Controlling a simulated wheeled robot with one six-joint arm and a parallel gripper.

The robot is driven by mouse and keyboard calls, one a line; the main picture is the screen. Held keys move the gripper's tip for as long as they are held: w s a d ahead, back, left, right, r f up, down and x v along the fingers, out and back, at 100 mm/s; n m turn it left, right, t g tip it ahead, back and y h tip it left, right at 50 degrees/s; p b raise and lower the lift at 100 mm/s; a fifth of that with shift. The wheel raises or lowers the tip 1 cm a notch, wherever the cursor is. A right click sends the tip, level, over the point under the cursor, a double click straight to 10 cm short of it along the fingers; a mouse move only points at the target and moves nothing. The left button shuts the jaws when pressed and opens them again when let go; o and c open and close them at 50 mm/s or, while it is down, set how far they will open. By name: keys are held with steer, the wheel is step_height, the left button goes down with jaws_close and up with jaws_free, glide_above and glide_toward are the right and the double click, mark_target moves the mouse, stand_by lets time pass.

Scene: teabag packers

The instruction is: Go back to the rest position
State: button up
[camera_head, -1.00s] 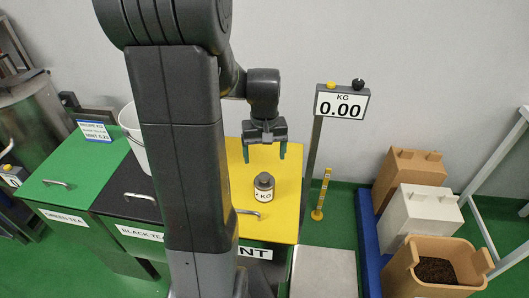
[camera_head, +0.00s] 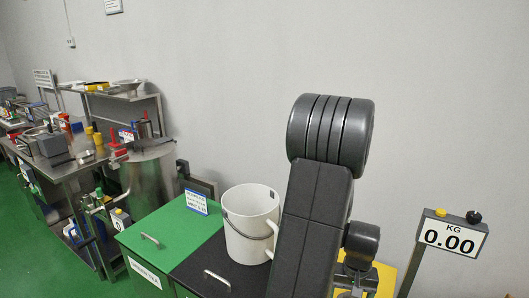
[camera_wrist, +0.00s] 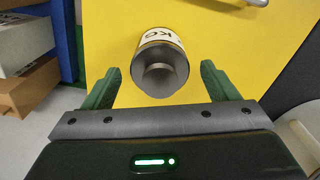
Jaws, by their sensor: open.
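Beyond the fingertips, a dark grey weight with a white KG label (camera_wrist: 160,62) stands on the yellow lid (camera_wrist: 225,50). The weight looks apart from both fingers. In the head view my arm covers most of the yellow lid, and the weight is hidden there. My gripper's fingers are also out of sight in the head view.
A scale display (camera_head: 452,236) reads 0.00. A white bucket (camera_head: 250,225) stands on the black lid (camera_head: 215,262), beside the green lid (camera_head: 165,232). Steel benches with equipment (camera_head: 75,160) stand at left. Brown and white boxes (camera_wrist: 28,75) show in the wrist view.

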step_height(320, 180, down, 2)
steer(key=shift+f, duration=0.25)
steer(key=shift+r, duration=0.75)
